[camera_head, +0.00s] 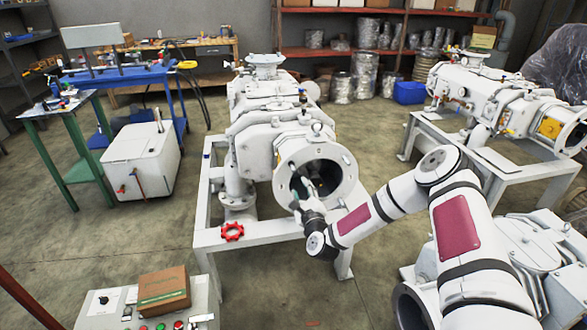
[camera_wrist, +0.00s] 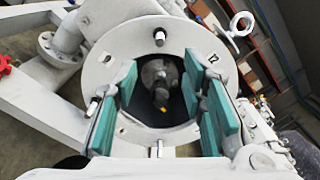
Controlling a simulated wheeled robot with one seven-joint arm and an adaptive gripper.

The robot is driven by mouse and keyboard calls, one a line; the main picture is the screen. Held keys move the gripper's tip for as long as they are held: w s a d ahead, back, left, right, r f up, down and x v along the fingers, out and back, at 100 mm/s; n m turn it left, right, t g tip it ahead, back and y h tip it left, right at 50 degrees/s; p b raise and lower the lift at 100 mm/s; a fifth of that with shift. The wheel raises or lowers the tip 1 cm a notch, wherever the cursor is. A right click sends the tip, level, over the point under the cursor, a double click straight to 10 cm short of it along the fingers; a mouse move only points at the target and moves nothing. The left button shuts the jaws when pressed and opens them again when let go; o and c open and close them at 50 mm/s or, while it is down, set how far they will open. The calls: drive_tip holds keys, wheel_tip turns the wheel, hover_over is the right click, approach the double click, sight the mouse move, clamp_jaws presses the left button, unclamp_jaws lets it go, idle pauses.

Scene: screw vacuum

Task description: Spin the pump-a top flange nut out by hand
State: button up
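The white pump (camera_head: 272,125) on the left stand has a round open end flange (camera_head: 347,178) facing my arm. A small metal fitting (camera_head: 317,129) stands at the flange's upper edge. The flange face (camera_wrist: 131,50) also shows in the wrist view, with a dark bore and small pale nuts or studs around it, one at the picture's top (camera_wrist: 159,38). My gripper (camera_head: 302,194) is at the lower left of the bore in the head view. Its teal pads (camera_wrist: 160,85) are wide apart, with nothing seen held between them.
A red handwheel (camera_head: 232,231) sits low on the stand's front side. A second pump (camera_head: 480,90) stands at the right, and another white machine (camera_head: 535,245) is close beside my arm. A control box with a carton (camera_head: 163,290) is at the lower left. Open floor lies left of the stand.

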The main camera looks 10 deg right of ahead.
sight(295, 172)
drive_tip(key=w+b, duration=0.1)
drive_tip(key=w, duration=1.2)
drive_tip(key=shift+w+b, duration=0.1)
drive_tip(key=shift+b, duration=0.3)
clamp_jaws()
